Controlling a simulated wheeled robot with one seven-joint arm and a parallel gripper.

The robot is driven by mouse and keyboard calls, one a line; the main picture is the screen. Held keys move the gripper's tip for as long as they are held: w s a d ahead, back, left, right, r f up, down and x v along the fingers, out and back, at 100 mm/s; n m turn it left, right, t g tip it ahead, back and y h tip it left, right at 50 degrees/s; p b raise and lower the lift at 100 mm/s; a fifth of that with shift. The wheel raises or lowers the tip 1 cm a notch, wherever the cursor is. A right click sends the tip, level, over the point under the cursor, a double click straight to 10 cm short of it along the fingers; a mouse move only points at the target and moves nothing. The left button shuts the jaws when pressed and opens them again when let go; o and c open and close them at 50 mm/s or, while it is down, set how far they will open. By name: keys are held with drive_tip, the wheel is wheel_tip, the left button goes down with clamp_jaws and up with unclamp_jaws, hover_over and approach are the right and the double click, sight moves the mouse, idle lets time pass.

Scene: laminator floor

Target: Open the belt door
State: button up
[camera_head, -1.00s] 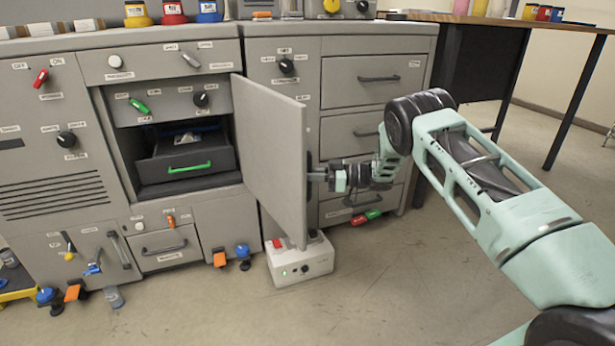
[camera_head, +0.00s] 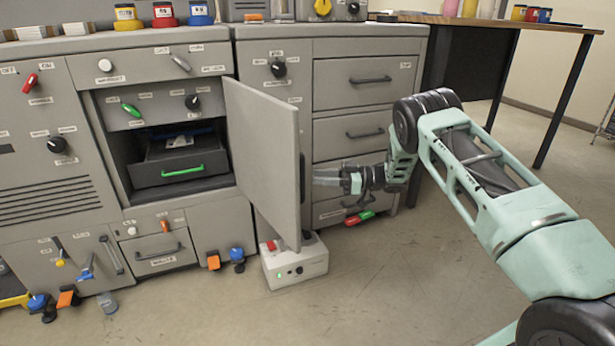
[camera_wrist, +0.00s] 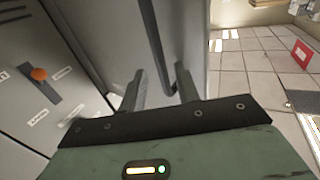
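The belt door (camera_head: 262,160) is a flat grey panel. It stands swung out from the cabinet, leaving the bay behind it uncovered. Its dark bar handle (camera_head: 302,177) is on the face turned to the right; it also shows in the wrist view (camera_wrist: 157,45). My gripper (camera_head: 318,177) is just right of the handle, with a small gap seen in the head view. In the wrist view my gripper (camera_wrist: 160,85) has its two fingers spread apart, with the handle's lower end between or just beyond them. Contact cannot be seen there.
The uncovered bay holds a dark drawer with a green handle (camera_head: 182,172). A white box with a red button (camera_head: 295,262) sits on the floor below the door. Grey drawers (camera_head: 365,83) stand behind my gripper.

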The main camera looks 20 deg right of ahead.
drive_tip(key=v, duration=1.1)
drive_tip(key=shift+d, duration=0.2)
